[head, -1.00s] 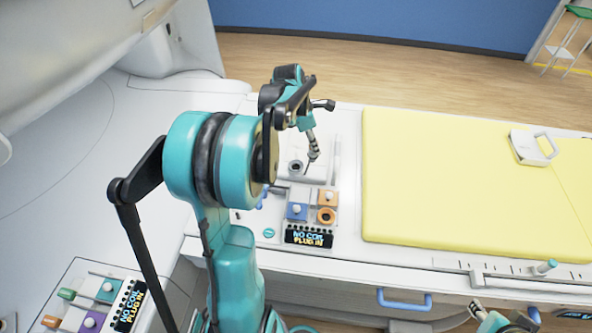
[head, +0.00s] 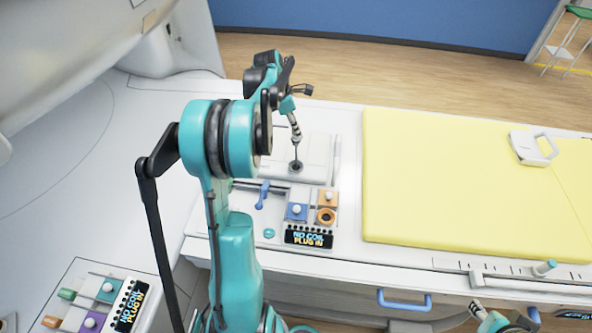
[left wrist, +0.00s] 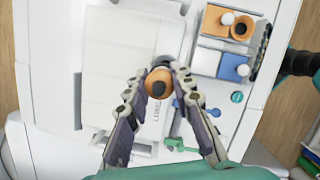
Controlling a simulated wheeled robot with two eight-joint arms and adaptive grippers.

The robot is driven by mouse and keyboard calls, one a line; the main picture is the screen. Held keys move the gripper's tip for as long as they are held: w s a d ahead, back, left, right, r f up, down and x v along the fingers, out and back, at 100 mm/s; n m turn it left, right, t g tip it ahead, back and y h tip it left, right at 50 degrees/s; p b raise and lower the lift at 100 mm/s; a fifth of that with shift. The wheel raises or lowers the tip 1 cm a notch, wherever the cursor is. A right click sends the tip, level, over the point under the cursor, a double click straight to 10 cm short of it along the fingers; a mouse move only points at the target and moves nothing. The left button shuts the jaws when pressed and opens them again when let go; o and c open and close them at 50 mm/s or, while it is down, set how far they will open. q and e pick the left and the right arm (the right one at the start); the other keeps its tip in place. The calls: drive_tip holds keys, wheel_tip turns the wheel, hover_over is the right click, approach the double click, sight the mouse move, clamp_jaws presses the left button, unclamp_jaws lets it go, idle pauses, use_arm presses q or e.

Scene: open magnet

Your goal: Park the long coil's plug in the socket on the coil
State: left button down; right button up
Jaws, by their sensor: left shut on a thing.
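The white long coil (head: 317,150) lies flat at the left end of the table, with a round grey socket (head: 296,167) on it. My left gripper (head: 297,138) is over the coil, pointing down, and a thin dark piece runs from its fingertips toward the socket. In the left wrist view the gripper (left wrist: 158,80) is shut on the plug (left wrist: 156,88), a round orange and dark piece, above the white coil (left wrist: 105,78).
A blue block (head: 297,212), an orange ring socket (head: 326,216) and a "NO COIL PLUG IN" display (head: 308,236) are in front of the coil. A blue lever (head: 262,196) is to their left. The yellow mattress (head: 470,190) fills the right.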

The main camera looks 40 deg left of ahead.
sight(294, 145)
use_arm(q)
drive_tip(key=shift+f+b, duration=3.35)
drive_tip(key=shift+f, duration=1.6)
drive_tip(key=shift+f+b, duration=1.25)
drive_tip(key=shift+f, duration=0.5)
drive_tip(key=c, duration=1.2)
unclamp_jaws()
drive_tip(key=v, duration=1.2)
